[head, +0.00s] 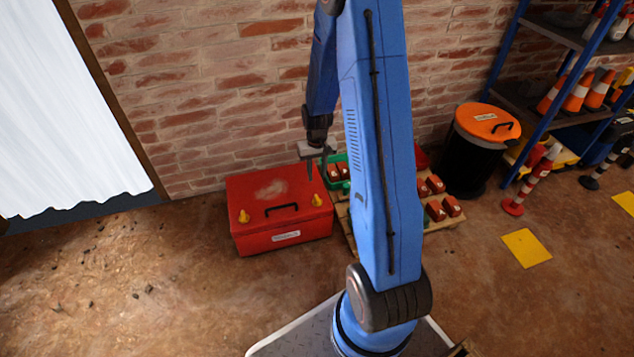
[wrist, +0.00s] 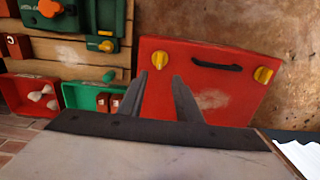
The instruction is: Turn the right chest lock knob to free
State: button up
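The red chest (head: 255,240) stands on the floor by the brick wall, lid shut. Its right yellow lock knob (head: 316,200) is at the lid's right end, and its left knob (head: 244,216) is at the other end. My gripper (head: 317,172) is open and empty, above the chest's back right part, a little short of the right knob. In the wrist view, which looks from the wall side, the right knob (wrist: 159,60) shows beyond and between my two fingertips (wrist: 159,80), apart from them. The left knob (wrist: 264,75) is off to the right there.
A black handle (head: 281,209) lies between the knobs. A pallet (head: 440,222) with red blocks and green boxes (wrist: 85,97) stands right beside the chest. A black bin with orange lid (head: 487,122) and a blue shelf are farther right. Floor left of the chest is mostly free.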

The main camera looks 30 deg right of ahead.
notch_tip(320, 180, up, 4)
jog(key=shift+r, duration=0.25)
dwell(0.5)
jog(key=s+a+r+n+t, duration=0.1)
jog(key=s+a+r, duration=0.35)
jog(key=r, duration=0.55)
jog(key=s+a+r+n+t, duration=0.1)
jog(key=s+a+r, duration=0.35)
jog(key=r, duration=0.55)
jog(key=s+a+r+t, duration=0.1)
jog(key=s+a+r, duration=0.1)
jog(key=s, duration=0.4)
jog(key=s+a+r+n+t, duration=0.1)
jog(key=s+a+r, duration=0.1)
jog(key=s+r, duration=0.2)
jog(key=s+a+r, duration=0.2)
jog(key=s+r, duration=0.2)
jog(key=s, duration=0.6)
jog(key=shift+s+a+t, duration=0.25)
jog(key=shift+a+t, duration=0.1)
jog(key=shift+t, duration=0.05)
jog(key=shift+c, duration=0.3)
